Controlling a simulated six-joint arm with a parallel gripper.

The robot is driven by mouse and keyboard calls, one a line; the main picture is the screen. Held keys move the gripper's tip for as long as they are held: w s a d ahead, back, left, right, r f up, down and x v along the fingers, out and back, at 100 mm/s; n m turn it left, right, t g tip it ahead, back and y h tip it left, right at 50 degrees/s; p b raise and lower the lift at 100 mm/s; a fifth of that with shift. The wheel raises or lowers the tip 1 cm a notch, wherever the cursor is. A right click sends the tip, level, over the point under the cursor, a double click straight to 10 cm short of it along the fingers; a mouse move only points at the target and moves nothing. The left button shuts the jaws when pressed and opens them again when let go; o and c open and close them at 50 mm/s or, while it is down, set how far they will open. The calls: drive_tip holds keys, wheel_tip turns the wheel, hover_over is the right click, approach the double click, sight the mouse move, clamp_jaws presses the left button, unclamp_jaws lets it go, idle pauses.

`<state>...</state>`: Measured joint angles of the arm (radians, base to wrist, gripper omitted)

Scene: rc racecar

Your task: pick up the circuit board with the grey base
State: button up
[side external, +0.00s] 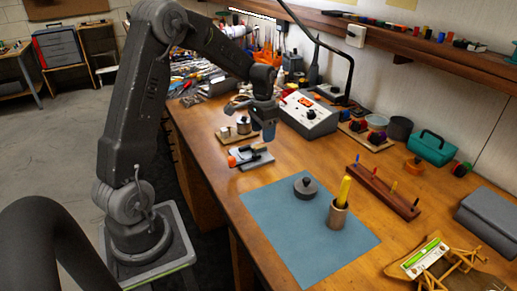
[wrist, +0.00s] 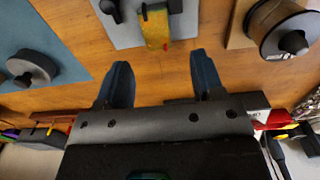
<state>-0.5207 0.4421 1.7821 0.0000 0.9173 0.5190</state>
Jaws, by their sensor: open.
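A flat grey base (side external: 262,161) lies on the wooden bench below my gripper, with dark parts and an orange piece on it. In the wrist view, a grey base (wrist: 128,38) shows at the top, carrying a black knob and a yellow-green block (wrist: 156,28). I cannot clearly make out a circuit board on it. My gripper (side external: 268,134) hangs above the bench just behind the base. Its dark blue fingers are apart with nothing between them (wrist: 161,78). The base is beyond the fingertips, and its upper part is cut off in the wrist view.
A metal cylinder (side external: 243,126) on a small wooden board stands close behind the base. A blue mat (side external: 282,236) in front carries a dark round part (side external: 305,188) and a cup (side external: 337,215) with a yellow tool. A grey instrument box (side external: 308,117) stands behind right.

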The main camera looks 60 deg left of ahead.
sight(262, 145)
wheel_tip(262, 145, down, 4)
drive_tip(key=shift+s+d+f, duration=0.1)
drive_tip(key=shift+f, duration=0.15)
drive_tip(key=c, duration=1)
drive_tip(key=shift+r, duration=0.1)
